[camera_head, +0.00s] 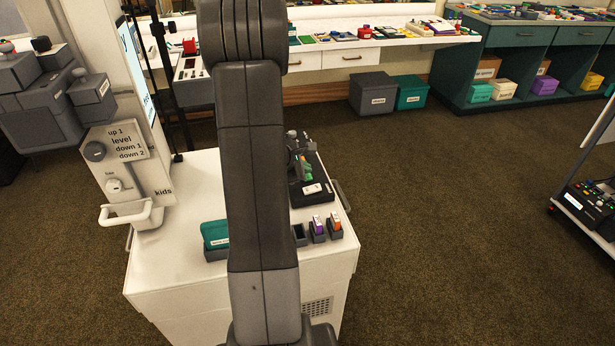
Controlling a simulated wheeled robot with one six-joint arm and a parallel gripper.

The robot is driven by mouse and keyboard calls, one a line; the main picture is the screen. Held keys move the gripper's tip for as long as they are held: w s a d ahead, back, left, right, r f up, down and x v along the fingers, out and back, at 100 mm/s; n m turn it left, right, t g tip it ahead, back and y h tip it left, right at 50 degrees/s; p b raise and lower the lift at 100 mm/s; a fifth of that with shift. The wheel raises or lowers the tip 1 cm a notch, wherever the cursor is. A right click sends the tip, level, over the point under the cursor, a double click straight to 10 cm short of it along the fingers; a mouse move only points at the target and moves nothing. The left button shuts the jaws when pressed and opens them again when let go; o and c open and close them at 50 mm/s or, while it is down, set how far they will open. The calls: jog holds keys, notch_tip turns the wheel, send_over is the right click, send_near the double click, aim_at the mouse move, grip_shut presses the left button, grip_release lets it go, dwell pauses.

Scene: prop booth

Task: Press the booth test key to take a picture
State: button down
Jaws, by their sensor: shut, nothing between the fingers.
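The booth's white front panel (128,160) stands at the left edge of a white cabinet. Below is a small round white fitting (114,185) with a label too small to read surely. I cannot tell which part is the test key. Dark grey box-shaped units (40,100) sit to the left of the panel. A lit screen (137,60) faces right on the white post above. My arm rises through the middle; my gripper does not show.
The white cabinet (175,262) holds a teal box (214,235), small holders with purple (317,224) and orange (335,223) pieces, and a black device (315,185), partly hidden by my arm. A white tray (130,213) juts below the panel.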

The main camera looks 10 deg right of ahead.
jog(key=shift+f, duration=0.2)
jog(key=shift+f+b, duration=0.3)
jog(key=shift+b, duration=0.45)
jog(key=shift+f+b, duration=0.35)
jog(key=shift+b, duration=0.2)
dwell(0.3)
jog(key=shift+r, duration=0.1)
jog(key=shift+r+p, duration=0.45)
jog(key=shift+r, duration=0.3)
jog(key=shift+r+p, duration=1.8)
jog(key=shift+r, duration=0.75)
jog(key=shift+f, duration=0.2)
